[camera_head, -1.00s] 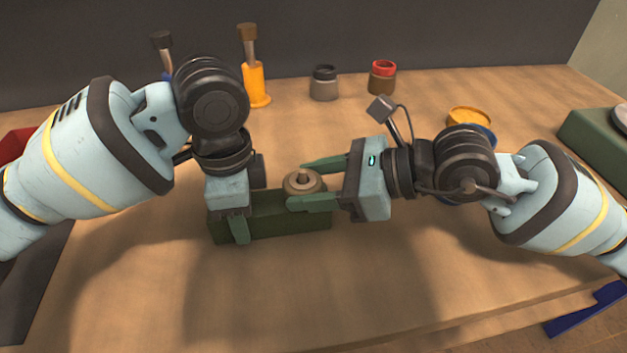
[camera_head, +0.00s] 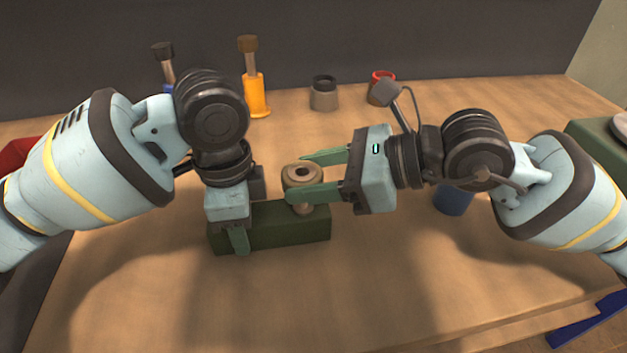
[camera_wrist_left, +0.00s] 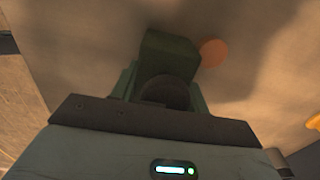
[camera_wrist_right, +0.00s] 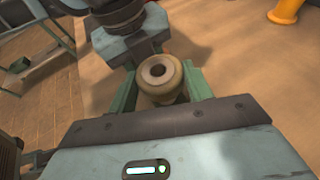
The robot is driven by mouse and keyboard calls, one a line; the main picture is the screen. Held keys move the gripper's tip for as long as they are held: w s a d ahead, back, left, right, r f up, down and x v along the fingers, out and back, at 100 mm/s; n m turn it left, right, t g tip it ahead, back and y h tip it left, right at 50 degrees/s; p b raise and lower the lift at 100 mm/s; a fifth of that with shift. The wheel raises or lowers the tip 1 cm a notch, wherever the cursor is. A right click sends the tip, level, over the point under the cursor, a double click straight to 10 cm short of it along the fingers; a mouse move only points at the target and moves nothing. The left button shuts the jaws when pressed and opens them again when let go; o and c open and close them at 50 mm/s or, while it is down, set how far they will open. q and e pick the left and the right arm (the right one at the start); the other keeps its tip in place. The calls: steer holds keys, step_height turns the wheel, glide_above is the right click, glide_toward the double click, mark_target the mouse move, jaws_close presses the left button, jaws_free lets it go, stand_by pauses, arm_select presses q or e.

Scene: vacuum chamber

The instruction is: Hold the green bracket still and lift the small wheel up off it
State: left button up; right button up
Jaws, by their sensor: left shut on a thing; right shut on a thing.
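The green bracket (camera_head: 285,232) lies as a long block on the table. My left gripper (camera_head: 238,240) points down and is shut on its left end; the left wrist view shows the bracket (camera_wrist_left: 170,47) between the fingers. The small wheel (camera_head: 302,172), tan-brown with a dark central hole, is raised above the bracket. My right gripper (camera_head: 297,176) reaches in level from the right and is shut on it; the right wrist view shows the wheel (camera_wrist_right: 160,72) between both fingers. A pale post (camera_head: 304,209) shows below the wheel; whether its tip is clear of the hole is hidden.
Behind the arms stand an orange bottle-like object (camera_head: 255,95), a grey jar (camera_head: 324,95) and a red-topped jar (camera_head: 382,86). A blue cylinder (camera_head: 453,200) stands under my right arm. The table front is clear, with a blue piece (camera_head: 590,320) at the right corner.

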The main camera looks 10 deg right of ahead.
mark_target(314, 173)
arm_select(q)
steer(key=shift+f, duration=0.1)
arm_select(e)
steer(key=shift+r, duration=1.6)
arm_select(q)
steer(key=o, duration=1.1)
steer(key=shift+r, duration=0.2)
step_height(314, 173, up, 12)
steer(key=shift+f, duration=0.15)
arm_select(e)
steer(key=shift+f, duration=0.1)
